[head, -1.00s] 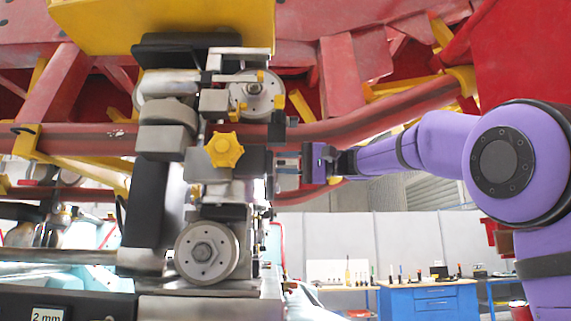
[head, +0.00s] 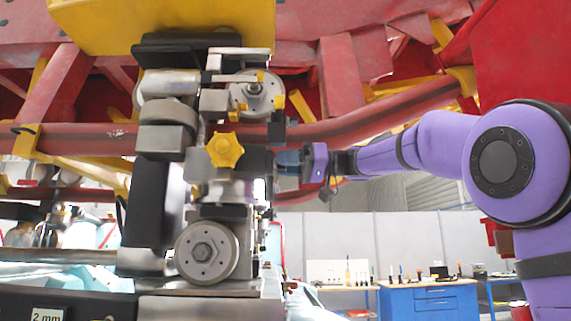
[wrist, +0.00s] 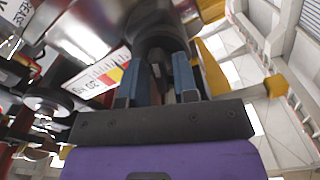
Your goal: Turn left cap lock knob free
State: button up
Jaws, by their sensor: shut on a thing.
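In the wrist view my gripper (wrist: 158,88) has its two blue fingers on either side of a dark round knob (wrist: 160,38), which I take to be the left cap lock knob. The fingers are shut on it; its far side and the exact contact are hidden. In the head view my gripper (head: 276,160) reaches in from the right, level with the middle of the metal wheel assembly (head: 170,143), at its right side. The gripped knob cannot be made out there.
A yellow star knob (head: 224,150) faces the head camera left of my gripper. Wheels (head: 207,252) sit above and below. A red rail (head: 400,108) passes above my arm. A white scale label (wrist: 103,75) lies beside the fingers. Blue workbenches (head: 430,300) stand far behind.

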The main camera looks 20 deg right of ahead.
jog(key=shift+f+n, duration=0.1)
jog(key=shift+n, duration=1.9)
jog(key=o, duration=0.6)
jog(key=shift+o, duration=0.2)
jog(key=v, duration=1.1)
jog(key=shift+a, duration=0.1)
